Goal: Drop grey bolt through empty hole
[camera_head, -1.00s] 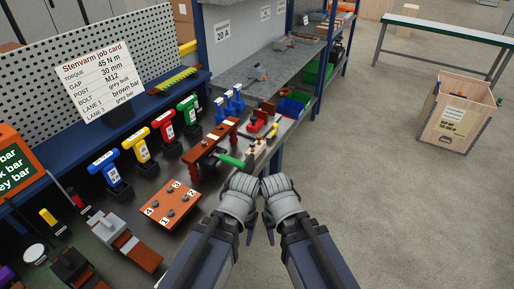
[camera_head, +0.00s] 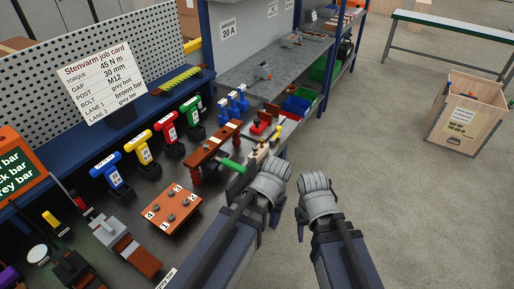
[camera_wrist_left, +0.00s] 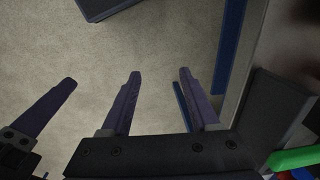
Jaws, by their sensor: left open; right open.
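A brown board (camera_head: 172,209) with numbered positions lies on the bench; several grey bolt-like heads stand on it. I cannot tell which is the grey bolt, or make out an empty hole. A brown bar (camera_head: 215,143) spans red posts behind it. A green-handled tool (camera_head: 232,164) lies beside a pale wooden block (camera_head: 256,155). My left gripper (camera_head: 275,217) is over the bench's right edge, beside the green handle. In the left wrist view its two fingers are apart and empty (camera_wrist_left: 160,73), above the floor. My right gripper (camera_head: 301,232) is open, over the floor to the right.
Blue, yellow, red and green T-handled tools (camera_head: 143,149) stand in a row behind the board. A job card (camera_head: 95,82) leans at the pegboard. A vise-like device (camera_head: 125,243) is at front left. A wooden crate (camera_head: 467,112) stands on open floor.

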